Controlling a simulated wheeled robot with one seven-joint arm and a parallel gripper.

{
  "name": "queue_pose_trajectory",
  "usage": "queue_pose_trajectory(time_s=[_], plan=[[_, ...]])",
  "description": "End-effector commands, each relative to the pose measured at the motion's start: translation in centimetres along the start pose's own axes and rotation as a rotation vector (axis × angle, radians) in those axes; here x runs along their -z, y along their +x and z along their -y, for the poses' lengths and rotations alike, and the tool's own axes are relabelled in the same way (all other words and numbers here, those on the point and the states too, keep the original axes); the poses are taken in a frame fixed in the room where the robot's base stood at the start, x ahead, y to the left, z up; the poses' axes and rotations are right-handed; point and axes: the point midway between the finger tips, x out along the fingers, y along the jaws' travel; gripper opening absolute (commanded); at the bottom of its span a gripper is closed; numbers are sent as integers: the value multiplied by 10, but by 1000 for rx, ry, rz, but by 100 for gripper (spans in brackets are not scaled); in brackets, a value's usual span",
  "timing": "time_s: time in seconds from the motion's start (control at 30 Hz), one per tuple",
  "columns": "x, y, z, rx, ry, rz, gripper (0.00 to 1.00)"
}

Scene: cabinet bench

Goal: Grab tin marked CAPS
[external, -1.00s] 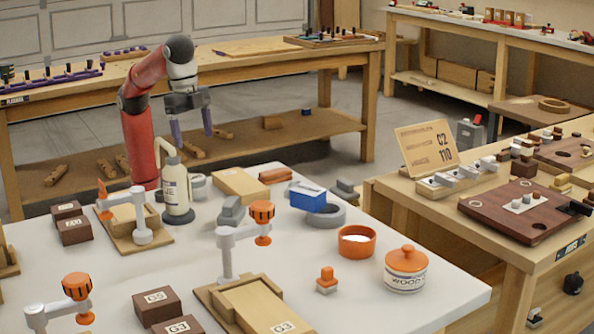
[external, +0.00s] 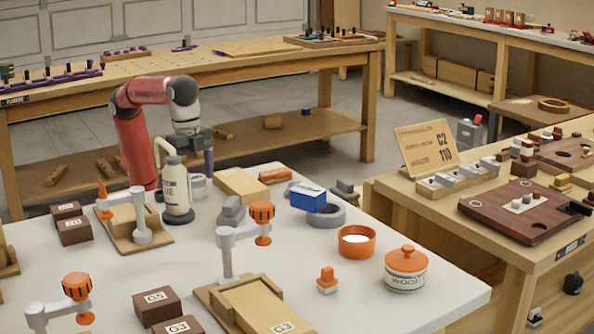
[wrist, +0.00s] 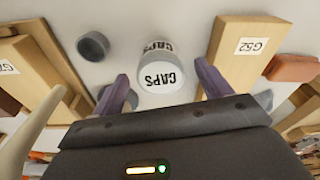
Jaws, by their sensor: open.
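The tin marked CAPS (wrist: 160,74) is a small white and grey cylinder on the white table. Its label shows upside down in the wrist view. In the external view the tin (external: 198,187) is partly hidden behind the glue bottle. My gripper (wrist: 162,80) is open, with one purple finger on each side of the tin in the picture. In the external view my gripper (external: 199,162) hangs above the tin, pointing down. I cannot tell how much height separates the fingertips from it.
A glue bottle (external: 176,192) stands close in front of the tin. A wooden block marked G52 (wrist: 243,58) lies to its right. A small grey round piece (wrist: 93,46) sits to its left in the wrist view. A blue box (external: 307,197) lies farther right.

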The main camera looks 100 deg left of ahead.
Motion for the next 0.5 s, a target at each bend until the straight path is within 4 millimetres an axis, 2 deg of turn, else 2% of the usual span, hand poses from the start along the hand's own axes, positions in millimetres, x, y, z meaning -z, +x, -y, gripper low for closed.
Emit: queue_pose_trajectory(time_s=[0.1, 0.2, 0.43, 0.5], plan=[[1, 19, 0, 1, -2, 2, 77], [1, 26, 0, 1, -1, 1, 77], [1, 27, 0, 0, 0, 0, 77], [1, 27, 0, 0, 0, 0, 70]])
